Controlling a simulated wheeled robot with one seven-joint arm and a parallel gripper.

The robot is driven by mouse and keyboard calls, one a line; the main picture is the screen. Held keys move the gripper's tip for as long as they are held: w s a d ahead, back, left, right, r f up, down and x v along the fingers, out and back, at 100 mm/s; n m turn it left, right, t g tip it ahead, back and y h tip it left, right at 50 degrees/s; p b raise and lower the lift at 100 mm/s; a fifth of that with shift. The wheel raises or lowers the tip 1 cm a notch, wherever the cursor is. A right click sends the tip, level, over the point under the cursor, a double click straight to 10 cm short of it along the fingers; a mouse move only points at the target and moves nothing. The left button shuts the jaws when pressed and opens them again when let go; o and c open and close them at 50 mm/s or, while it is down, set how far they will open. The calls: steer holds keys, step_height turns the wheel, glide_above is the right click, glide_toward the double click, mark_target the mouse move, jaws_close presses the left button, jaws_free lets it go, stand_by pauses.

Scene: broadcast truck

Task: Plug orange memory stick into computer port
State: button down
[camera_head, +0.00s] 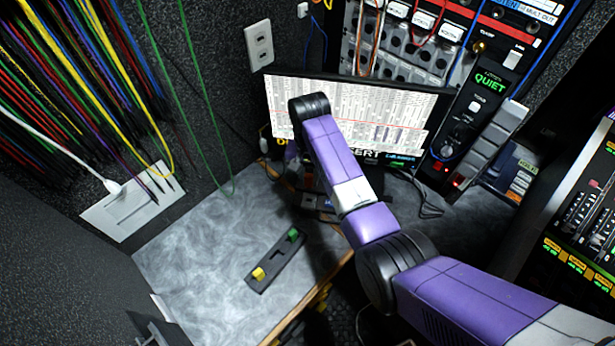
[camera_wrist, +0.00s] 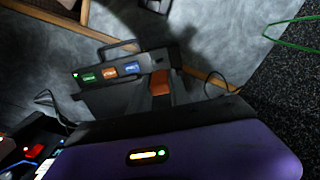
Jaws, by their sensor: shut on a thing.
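In the wrist view, the computer (camera_wrist: 150,62) is a dark box with a handle and a row of green, orange and blue labelled ports. The orange memory stick (camera_wrist: 161,82) shows as a short orange block between the dark fingers of my gripper (camera_wrist: 160,90), which is shut on it. The stick is close to the computer's port side, right of the blue label. I cannot tell whether it touches the computer. The orange label (camera_wrist: 109,73) is left of the stick. In the head view, my purple arm hides the gripper and the stick.
A black holder (camera_head: 273,262) with a green stick (camera_head: 293,235) and a yellow stick (camera_head: 258,274) lies on the grey desk (camera_head: 190,260). A monitor (camera_head: 400,115) stands behind my arm. Cables hang at the left. The desk left of the holder is clear.

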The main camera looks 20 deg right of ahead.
mark_target(309, 186)
steer(key=shift+r+p, duration=0.1)
steer(key=shift+p, duration=0.25)
steer(key=shift+f+b, duration=2.05)
steer(key=shift+f, duration=1)
steer(key=shift+f+b, duration=0.45)
steer(key=shift+f, duration=0.85)
steer(key=c, duration=1.1)
jaws_free()
steer(key=shift+c, duration=0.2)
steer(key=shift+r, duration=3.9)
